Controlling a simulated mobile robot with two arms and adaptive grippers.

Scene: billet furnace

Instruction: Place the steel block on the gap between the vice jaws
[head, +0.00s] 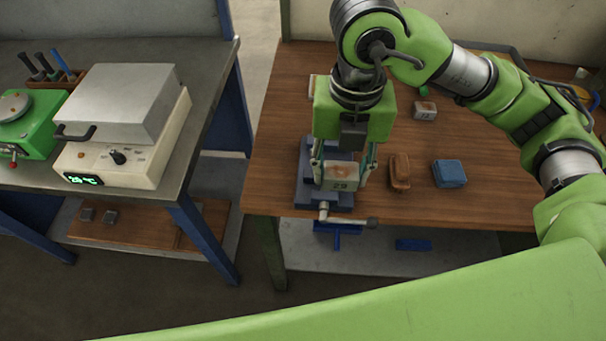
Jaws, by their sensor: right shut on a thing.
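My right gripper (342,170) points down over the vice and is shut on the steel block (341,184). The block is a grey piece with brownish patches on top and a dark number on its front, held level between the two fingers. The blue-grey vice (308,189) is on the wooden table near its front left edge, its screw handle (347,221) toward me. The block and gripper cover most of the jaws and the gap. I cannot tell whether the block touches the jaws. My left gripper is not in view.
Right of the vice lie a brown brush-like item (400,172) and a blue box (449,173). Another numbered block (425,110) sits farther back. The wooden table (500,205) is clear at front right. A furnace (120,120) stands on the left bench.

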